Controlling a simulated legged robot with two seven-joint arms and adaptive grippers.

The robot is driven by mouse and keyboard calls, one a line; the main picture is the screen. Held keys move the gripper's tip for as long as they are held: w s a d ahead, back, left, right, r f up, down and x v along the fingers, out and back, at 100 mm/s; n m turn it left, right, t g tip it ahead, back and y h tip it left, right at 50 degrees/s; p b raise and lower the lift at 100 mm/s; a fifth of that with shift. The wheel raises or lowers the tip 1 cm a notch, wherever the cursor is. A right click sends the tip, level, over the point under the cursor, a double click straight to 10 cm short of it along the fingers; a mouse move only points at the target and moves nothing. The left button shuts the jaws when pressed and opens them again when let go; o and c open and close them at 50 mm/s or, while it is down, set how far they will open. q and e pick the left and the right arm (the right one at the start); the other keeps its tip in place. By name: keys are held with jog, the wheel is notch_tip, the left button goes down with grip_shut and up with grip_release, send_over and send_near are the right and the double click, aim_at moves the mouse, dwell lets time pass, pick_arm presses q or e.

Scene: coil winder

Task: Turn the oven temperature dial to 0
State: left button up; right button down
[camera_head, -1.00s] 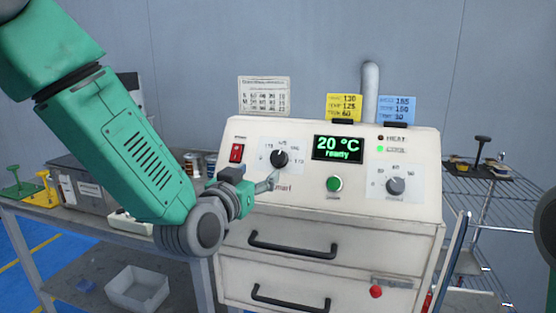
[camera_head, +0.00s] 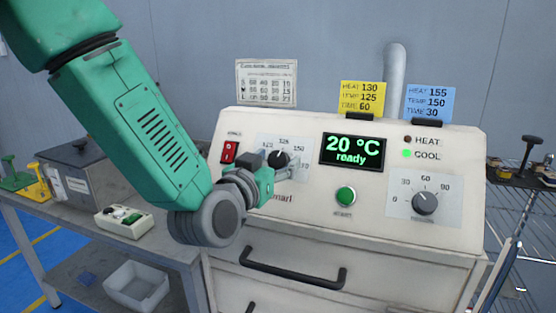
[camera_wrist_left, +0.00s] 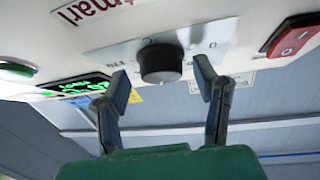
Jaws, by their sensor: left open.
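The oven (camera_head: 300,215) is a cream box with a sloped control panel. Its temperature dial (camera_head: 278,158) is a black knob on a white scale plate at the panel's left. The left gripper (camera_head: 285,170) is at this dial and partly covers it and its scale. In the left wrist view, the picture is upside down and the dial (camera_wrist_left: 160,63) shows between the two open fingertips of the left gripper (camera_wrist_left: 162,80). I cannot tell whether the fingers touch it. The exact pointer setting is hard to read. The display (camera_head: 352,151) reads 20 °C, ready.
A red switch (camera_head: 229,152) sits left of the dial, and a green button (camera_head: 345,196) and a time dial (camera_head: 424,203) sit to the right. Drawer handles (camera_head: 292,268) stick out below. A side table (camera_head: 75,220) is at left and a wire rack (camera_head: 520,195) at right.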

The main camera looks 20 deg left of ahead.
pick_arm(q)
jog(key=shift+a+f, duration=0.1)
jog(key=shift+a, duration=0.05)
jog(key=c, duration=1.1)
jog(key=shift+c, duration=0.2)
